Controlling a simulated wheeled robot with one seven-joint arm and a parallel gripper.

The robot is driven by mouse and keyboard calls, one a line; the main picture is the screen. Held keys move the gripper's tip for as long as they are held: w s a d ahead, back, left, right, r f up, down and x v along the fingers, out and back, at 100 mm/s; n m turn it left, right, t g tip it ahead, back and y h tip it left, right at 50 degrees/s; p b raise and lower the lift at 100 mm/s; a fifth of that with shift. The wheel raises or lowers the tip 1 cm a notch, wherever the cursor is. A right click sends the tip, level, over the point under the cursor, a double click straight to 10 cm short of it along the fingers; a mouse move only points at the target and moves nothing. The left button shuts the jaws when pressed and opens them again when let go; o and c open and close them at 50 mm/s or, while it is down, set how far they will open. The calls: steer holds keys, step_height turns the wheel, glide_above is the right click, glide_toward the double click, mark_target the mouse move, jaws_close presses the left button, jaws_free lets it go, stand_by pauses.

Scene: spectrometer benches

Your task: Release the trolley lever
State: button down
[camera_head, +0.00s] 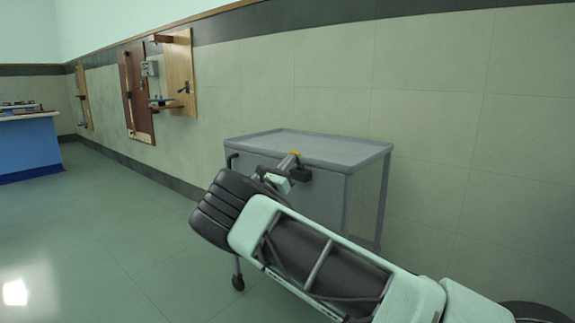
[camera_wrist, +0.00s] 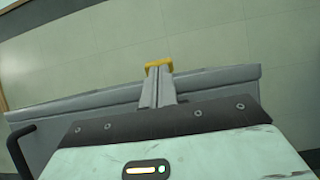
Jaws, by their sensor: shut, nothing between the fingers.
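The grey trolley (camera_head: 262,146) stands against the wall in the head view, with a flat rimmed top and a black handle (camera_head: 232,158) on its near side. My gripper (camera_head: 293,158) is at that side, near the top edge. Its fingers are closed together, with nothing seen between them. In the wrist view my gripper (camera_wrist: 157,78) points at the grey trolley edge (camera_wrist: 80,107). A small yellow piece shows at the fingertips; I cannot tell whether it is the lever or part of the fingers. Part of the handle (camera_wrist: 22,140) shows at the left. No separate lever is clearly visible.
A tiled wall (camera_head: 430,130) runs close behind the trolley. Wooden wall boards (camera_head: 180,75) with fittings hang farther left. A blue bench (camera_head: 30,148) stands at the far left. The green floor (camera_head: 110,240) is clear left of the trolley.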

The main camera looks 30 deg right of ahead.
steer(key=shift+r+p, duration=0.15)
steer(key=shift+p, duration=0.15)
steer(key=d+r+g+y+p, duration=0.1)
steer(key=y+p, duration=0.1)
steer(key=p, duration=0.3)
steer(key=w+d+r+g+y+p, duration=0.1)
steer(key=r+y+p, duration=0.1)
steer(key=p, duration=0.4)
steer(key=d+r+y+p, duration=0.1)
steer(key=y+p, duration=0.2)
steer(key=p, duration=0.3)
steer(key=shift+w+d+r+g+y, duration=0.15)
steer(key=shift+d+g+y, duration=0.15)
steer(key=shift+g+y, duration=0.1)
steer(key=shift+w+d+g+y+p, duration=0.15)
steer(key=shift+d+g+y+p, duration=0.4)
steer(key=shift+p, duration=0.7)
steer(key=shift+f+y, duration=0.25)
steer(key=shift+y, duration=0.2)
steer(key=shift+a+f+t, duration=0.1)
steer(key=shift+f+t, duration=0.15)
steer(key=shift+r+p, duration=0.6)
steer(key=shift+r, duration=0.3)
